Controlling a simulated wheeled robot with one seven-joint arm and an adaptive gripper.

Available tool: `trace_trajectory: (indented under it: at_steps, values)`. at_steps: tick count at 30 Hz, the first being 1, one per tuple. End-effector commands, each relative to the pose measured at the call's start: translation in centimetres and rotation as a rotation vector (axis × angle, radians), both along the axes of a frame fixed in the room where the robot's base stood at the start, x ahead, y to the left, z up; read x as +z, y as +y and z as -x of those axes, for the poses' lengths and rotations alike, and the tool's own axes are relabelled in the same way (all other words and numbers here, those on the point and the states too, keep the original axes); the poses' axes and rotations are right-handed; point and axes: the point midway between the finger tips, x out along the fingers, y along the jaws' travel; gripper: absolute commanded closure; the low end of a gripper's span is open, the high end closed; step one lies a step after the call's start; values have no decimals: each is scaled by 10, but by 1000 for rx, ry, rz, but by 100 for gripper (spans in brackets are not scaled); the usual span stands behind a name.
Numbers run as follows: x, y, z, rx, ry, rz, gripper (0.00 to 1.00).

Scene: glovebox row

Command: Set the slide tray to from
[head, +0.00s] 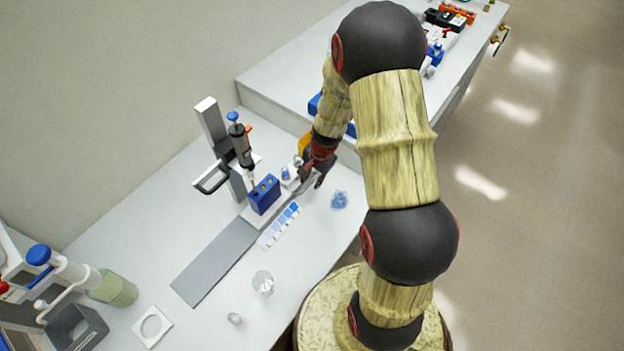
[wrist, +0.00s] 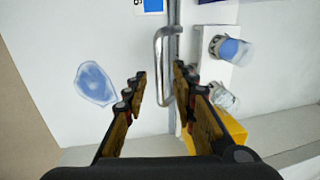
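The slide tray looks to be the white carriage (head: 258,218) on a long grey rail (head: 215,262) in the head view, with a blue block (head: 265,194) standing on it. A metal loop handle (wrist: 157,62) shows in the wrist view at the end of a narrow grey bar. My gripper (head: 316,178) is at that end of the rail, low over the bench. In the wrist view my gripper (wrist: 159,76) is open, with the handle between its fingertips in the picture. I cannot tell whether either finger touches it. A blue-and-white marked strip (head: 280,225) lies beside the rail.
A pipette on a stand (head: 240,150) rises over the blue block. A white rack with vials (wrist: 213,60) and a yellow box (wrist: 236,130) are close on the right. A crumpled blue piece (wrist: 95,83) lies left. A glass beaker (head: 263,283) stands nearer the bench front.

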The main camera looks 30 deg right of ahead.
Motion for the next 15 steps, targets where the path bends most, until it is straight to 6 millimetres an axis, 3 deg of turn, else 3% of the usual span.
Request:
trace_trajectory:
  at_steps: [4, 15]
  values:
    - [0, 0, 0, 0, 0, 0, 73]
    - [0, 0, 0, 0, 0, 0, 94]
